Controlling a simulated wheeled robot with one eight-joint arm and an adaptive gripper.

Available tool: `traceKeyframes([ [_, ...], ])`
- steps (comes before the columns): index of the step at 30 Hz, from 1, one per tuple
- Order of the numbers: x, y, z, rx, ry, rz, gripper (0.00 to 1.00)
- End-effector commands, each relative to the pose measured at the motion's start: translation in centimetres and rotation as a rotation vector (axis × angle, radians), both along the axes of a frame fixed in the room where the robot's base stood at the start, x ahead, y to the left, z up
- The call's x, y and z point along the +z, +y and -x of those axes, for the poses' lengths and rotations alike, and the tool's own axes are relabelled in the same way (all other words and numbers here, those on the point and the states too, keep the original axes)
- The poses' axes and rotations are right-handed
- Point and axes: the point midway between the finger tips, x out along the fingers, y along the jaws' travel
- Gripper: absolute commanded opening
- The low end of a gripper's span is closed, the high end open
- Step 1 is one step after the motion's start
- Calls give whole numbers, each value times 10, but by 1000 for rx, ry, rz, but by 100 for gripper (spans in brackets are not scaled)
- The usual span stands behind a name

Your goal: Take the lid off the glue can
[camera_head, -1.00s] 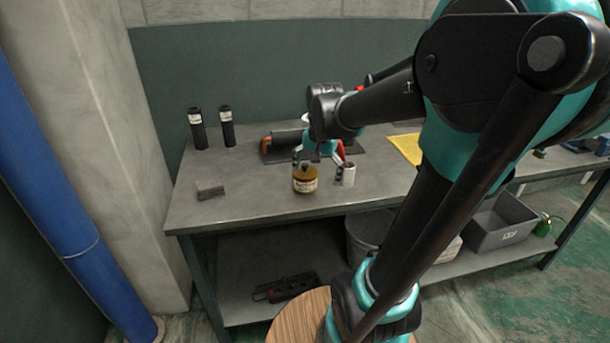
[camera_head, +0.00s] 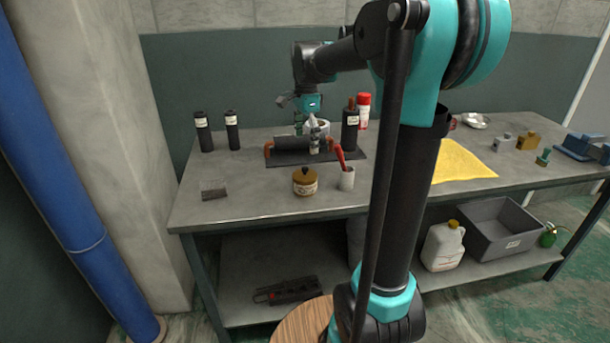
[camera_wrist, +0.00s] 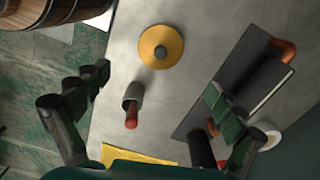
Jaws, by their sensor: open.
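The glue can (camera_head: 305,187) is a small amber-brown jar with a pale label, upright near the front edge of the bench. Its lid (camera_head: 304,172), with a dark knob, sits on top. From above, in the wrist view, the lid (camera_wrist: 160,46) is a yellow-orange disc with a grey knob. My gripper (camera_head: 307,128) is open and empty, pointing down above the bench, behind and higher than the can. In the wrist view my open gripper (camera_wrist: 155,88) has its fingers wide apart, with the lid ahead of the gap between them.
A small pale cup (camera_head: 347,181) with a red-handled tool stands close to the can's right. A grey block (camera_head: 213,189) sits left. Bare bench lies between block and can.

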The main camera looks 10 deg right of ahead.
Motion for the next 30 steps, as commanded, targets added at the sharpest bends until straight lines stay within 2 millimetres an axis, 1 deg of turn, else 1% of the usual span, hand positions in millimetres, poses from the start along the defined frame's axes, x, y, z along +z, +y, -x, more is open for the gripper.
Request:
traceKeyframes([
  [1,-10,0,0,0,0,0,95],
  [4,-26,0,0,1,0,0,95],
  [6,-33,0,0,1,0,0,95],
  [13,-47,1,0,1,0,0,95],
  [21,-84,4,1,1,0,0,95],
  [24,-91,4,1,1,0,0,95],
  [30,-93,4,1,1,0,0,95],
])
